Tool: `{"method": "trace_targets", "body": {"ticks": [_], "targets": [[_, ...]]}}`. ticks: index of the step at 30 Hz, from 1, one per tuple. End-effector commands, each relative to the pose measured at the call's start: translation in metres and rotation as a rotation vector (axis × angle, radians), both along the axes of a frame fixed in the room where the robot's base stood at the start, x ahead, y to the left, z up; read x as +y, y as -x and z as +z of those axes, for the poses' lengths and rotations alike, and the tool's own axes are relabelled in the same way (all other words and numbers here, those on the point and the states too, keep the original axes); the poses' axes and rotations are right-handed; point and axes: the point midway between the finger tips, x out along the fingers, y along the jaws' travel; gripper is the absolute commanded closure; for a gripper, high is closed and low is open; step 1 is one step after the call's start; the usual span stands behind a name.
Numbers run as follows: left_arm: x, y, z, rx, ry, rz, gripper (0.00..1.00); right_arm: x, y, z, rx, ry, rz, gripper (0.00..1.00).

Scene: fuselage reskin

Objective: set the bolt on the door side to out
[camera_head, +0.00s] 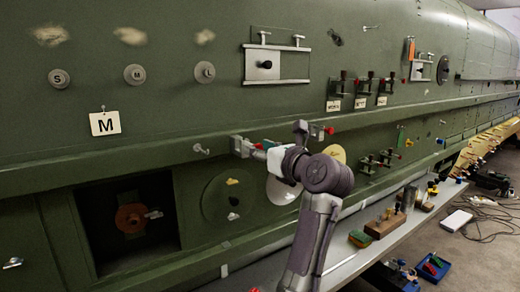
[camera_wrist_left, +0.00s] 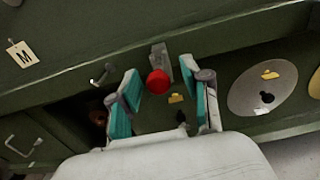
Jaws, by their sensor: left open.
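A bolt-like grey block (camera_head: 238,146) with a red knob sticks out of the green fuselage wall, just below the long ledge. In the left wrist view the same grey block (camera_wrist_left: 159,60) and its round red knob (camera_wrist_left: 158,82) face me. My left gripper (camera_head: 262,147) is in front of it. In the wrist view my left gripper (camera_wrist_left: 163,95) is open, its two teal-padded fingers either side of the knob. The fingers look clear of the knob; I cannot tell the remaining depth. A second red knob (camera_head: 328,130) shows just right of my wrist. My right gripper is out of view.
A hook (camera_head: 201,150) sits left of the grey block. A sliding latch plate (camera_head: 262,65) is above. A bench (camera_head: 345,255) runs along the wall's foot.

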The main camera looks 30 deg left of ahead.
Motion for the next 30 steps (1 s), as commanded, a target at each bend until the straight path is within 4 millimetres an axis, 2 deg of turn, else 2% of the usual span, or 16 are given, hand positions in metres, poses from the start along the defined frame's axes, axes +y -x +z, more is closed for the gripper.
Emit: {"method": "trace_targets", "body": {"ticks": [5, 12, 18, 30], "targets": [[-0.009, 0.003, 0.000, -0.001, 0.000, -0.002, 0.52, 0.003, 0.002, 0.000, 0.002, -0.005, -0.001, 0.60], [-0.047, 0.017, -0.001, 0.000, 0.002, -0.005, 0.52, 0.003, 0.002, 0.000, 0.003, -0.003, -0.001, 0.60], [-0.068, 0.026, -0.001, 0.001, 0.001, -0.003, 0.52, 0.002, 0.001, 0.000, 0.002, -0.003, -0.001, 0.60], [-0.071, 0.028, 0.000, 0.001, 0.000, 0.000, 0.52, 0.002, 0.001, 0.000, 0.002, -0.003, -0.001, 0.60]]}}
